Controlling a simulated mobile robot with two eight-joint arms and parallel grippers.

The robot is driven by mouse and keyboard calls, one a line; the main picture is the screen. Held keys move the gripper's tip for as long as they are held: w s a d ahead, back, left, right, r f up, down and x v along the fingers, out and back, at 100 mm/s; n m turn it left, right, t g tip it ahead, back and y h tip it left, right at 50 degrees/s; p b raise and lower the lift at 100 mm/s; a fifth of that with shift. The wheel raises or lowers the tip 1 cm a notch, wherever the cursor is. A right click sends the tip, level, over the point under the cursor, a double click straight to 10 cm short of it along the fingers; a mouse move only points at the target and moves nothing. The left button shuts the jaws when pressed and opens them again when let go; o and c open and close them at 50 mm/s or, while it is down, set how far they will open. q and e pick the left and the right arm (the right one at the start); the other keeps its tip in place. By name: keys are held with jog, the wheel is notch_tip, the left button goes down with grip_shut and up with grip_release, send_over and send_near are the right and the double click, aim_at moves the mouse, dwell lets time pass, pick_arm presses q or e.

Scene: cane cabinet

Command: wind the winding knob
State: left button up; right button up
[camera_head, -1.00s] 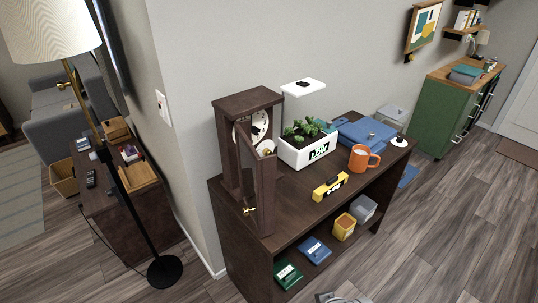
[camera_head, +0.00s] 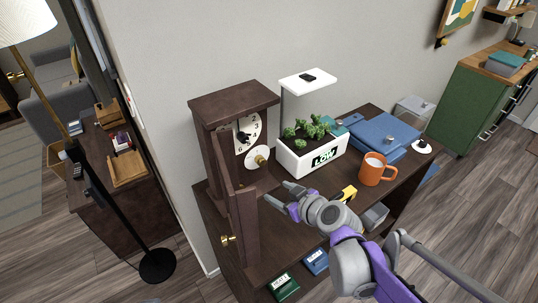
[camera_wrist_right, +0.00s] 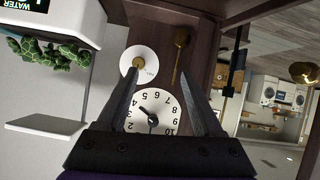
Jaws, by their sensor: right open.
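A dark wooden clock (camera_head: 235,97) stands on the cabinet top with its narrow front door (camera_head: 243,225) swung open. Its white dial (camera_head: 250,130) shows inside. Below the dial, a brass winding knob (camera_head: 261,160) sits on a small white disc. In the right wrist view, which is upside down, the knob (camera_wrist_right: 138,63) and dial (camera_wrist_right: 153,111) show between and beyond the fingers. My right gripper (camera_head: 278,194) is open and empty, in front of the clock, right of the door and below the knob, apart from it. My left gripper is out of view.
A white planter (camera_head: 312,155) with a lamp hood stands right of the clock. An orange mug (camera_head: 377,170), blue box (camera_head: 378,135) and partly hidden yellow object (camera_head: 348,192) are farther right. The open door with its brass handle (camera_head: 228,239) stands close to my gripper's left.

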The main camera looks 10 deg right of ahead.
jog(key=t, duration=0.1)
send_near(263, 163)
jog(key=shift+n, duration=0.4)
jog(key=b+x, duration=0.1)
jog(key=x, duration=0.7)
jog(key=shift+w+f, duration=0.1)
jog(key=shift+w, duration=0.2)
jog(key=shift+c, duration=0.3)
grip_shut()
